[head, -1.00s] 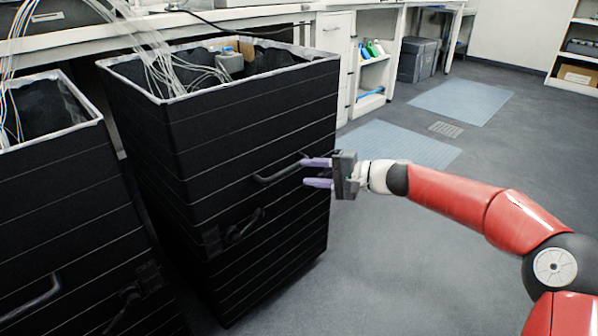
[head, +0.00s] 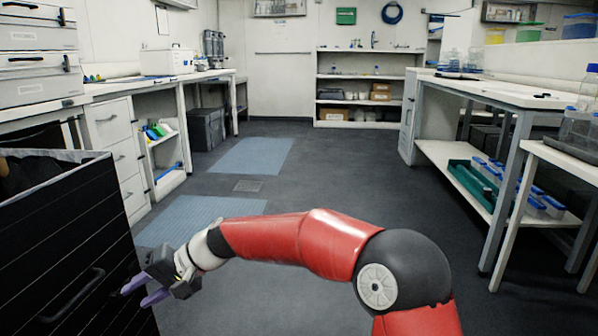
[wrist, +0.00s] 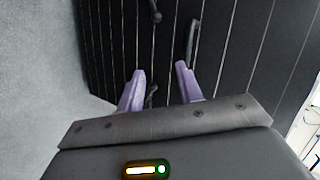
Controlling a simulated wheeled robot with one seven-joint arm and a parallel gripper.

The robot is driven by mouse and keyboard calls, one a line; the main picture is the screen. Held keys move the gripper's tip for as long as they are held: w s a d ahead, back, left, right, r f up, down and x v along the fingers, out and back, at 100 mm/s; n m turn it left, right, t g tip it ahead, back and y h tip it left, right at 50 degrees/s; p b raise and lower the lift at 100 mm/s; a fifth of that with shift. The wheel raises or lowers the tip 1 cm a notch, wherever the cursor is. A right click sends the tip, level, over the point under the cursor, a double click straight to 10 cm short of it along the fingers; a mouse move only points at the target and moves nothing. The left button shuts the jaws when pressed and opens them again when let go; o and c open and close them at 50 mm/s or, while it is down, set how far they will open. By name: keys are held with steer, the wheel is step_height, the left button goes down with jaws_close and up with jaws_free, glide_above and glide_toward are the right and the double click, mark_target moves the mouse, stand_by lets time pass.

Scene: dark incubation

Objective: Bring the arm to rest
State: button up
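My gripper (head: 145,291) is at the lower left of the head view, at the end of my red arm, beside the black bin (head: 70,240). Its two purple fingers are apart with nothing between them, and they point toward the bin's side. In the wrist view the gripper (wrist: 160,88) faces the ribbed black bin wall (wrist: 228,50), with dark handles on it. The fingers look clear of the handles, but I cannot tell how far they are from the wall.
White benches with drawers (head: 112,130) line the left. A right bench (head: 500,95) has a lower shelf with a green tray (head: 470,180). Blue floor mats (head: 240,157) lie ahead. The grey floor (head: 330,170) in the middle is clear. Shelves (head: 370,62) stand at the back.

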steer(key=s+d+r+m+t+h+p, duration=0.1)
steer(key=s+d+r+t+h, duration=0.1)
steer(key=d, duration=0.8)
steer(key=s+d+r+t+h+p, duration=0.2)
steer(key=d+h, duration=0.1)
steer(key=d, duration=0.7)
steer(key=s+d+r+m+t+h+p, duration=0.1)
steer(key=d+r+t+h, duration=0.15)
steer(key=d, duration=0.65)
steer(key=s+d+m+t+h+p, duration=0.1)
steer(key=s+d+h, duration=0.1)
steer(key=s+d, duration=0.4)
steer(key=s+d+m+t+h+p, duration=0.1)
steer(key=s+d, duration=0.5)
steer(key=d, duration=0.6)
steer(key=shift+s+d+r+h, duration=0.25)
steer(key=shift+d+r+h, duration=0.1)
steer(key=shift+r+h, duration=0.1)
steer(key=shift+a, duration=0.1)
